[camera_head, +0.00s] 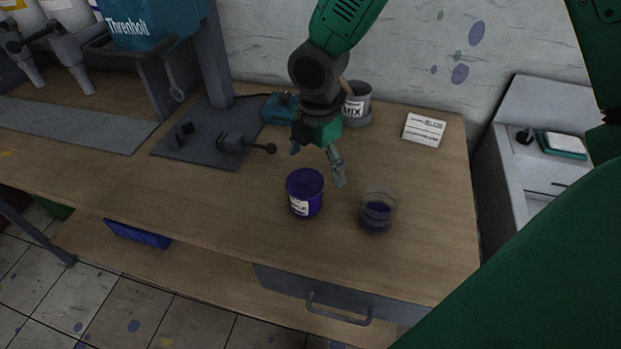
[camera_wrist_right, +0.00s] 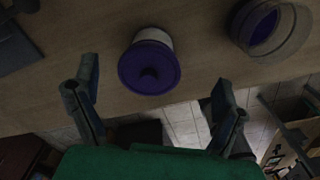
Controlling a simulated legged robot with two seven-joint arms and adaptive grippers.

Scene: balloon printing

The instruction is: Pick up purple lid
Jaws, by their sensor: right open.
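A purple lid (camera_head: 305,181) with a small knob sits on a purple jar (camera_head: 303,205) with a white label. The jar stands upright on the wooden table. In the right wrist view the lid (camera_wrist_right: 149,68) shows knob towards the camera, beyond the fingers and roughly midway between them. My right gripper (camera_head: 318,164) is open and empty, just above and behind the jar in the head view. Its two spread fingers also show in the right wrist view (camera_wrist_right: 158,112), apart from the lid. My left gripper is not in view.
A glass cup (camera_head: 377,211) with purple liquid stands just right of the jar. A grey MIX pot (camera_head: 356,104) and a white card (camera_head: 424,130) are behind. A dark press base (camera_head: 200,150) stands left. The table front is clear.

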